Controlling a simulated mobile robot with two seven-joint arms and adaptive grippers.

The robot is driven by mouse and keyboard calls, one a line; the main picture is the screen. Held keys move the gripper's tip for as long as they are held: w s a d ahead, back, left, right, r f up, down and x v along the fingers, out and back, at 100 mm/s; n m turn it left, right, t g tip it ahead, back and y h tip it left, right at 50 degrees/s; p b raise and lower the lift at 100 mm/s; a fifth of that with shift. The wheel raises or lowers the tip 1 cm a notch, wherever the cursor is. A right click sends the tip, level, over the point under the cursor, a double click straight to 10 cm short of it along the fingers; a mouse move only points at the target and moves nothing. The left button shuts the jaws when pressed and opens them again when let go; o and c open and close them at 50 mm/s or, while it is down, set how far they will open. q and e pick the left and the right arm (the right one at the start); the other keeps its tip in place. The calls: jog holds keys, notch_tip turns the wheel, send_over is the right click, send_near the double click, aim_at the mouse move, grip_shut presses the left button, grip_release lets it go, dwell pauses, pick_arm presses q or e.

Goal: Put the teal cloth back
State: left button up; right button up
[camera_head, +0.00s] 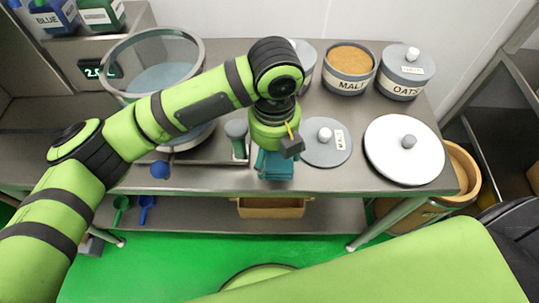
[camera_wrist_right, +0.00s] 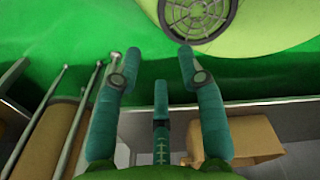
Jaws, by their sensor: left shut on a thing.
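My left gripper (camera_head: 273,158) points down at the front edge of the steel bench, between a grey-headed tool and a grey lid. It is shut on the teal cloth (camera_head: 276,170), which shows as a small teal patch under the wrist. The fingers are also teal, so where they end and the cloth begins is hard to tell. I cannot tell whether the cloth touches the bench. My right gripper (camera_wrist_right: 160,80) shows in the right wrist view with its fingers spread and nothing between them. It is outside the head view.
A grey lid labelled MALT (camera_head: 326,142) and a white lid (camera_head: 404,149) lie right of the left gripper. The MALT tub (camera_head: 348,84) and OATS tub (camera_head: 402,87) stand behind. A brown box (camera_head: 271,213) sits below.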

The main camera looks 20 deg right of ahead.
aim_at(269, 161)
pick_arm(q)
jog(key=shift+w+a+f, duration=0.2)
jog(key=shift+w+f, duration=0.25)
jog(key=shift+w, duration=0.15)
jog(key=shift+f, duration=0.3)
notch_tip(269, 161, down, 3)
jog(key=shift+f+p, duration=0.1)
jog(key=shift+p, duration=0.35)
jog(key=shift+f, duration=0.2)
pick_arm(e)
jog(key=shift+w+r, duration=0.5)
jog(key=shift+w, duration=0.2)
pick_arm(q)
jog(key=o, duration=1.1)
pick_arm(e)
jog(key=shift+a, duration=0.1)
pick_arm(q)
notch_tip(269, 161, up, 12)
jog(key=shift+r+b, duration=0.15)
jog(key=shift+b, duration=0.7)
pick_arm(e)
jog(key=shift+w+f, duration=0.15)
jog(key=shift+f, duration=0.6)
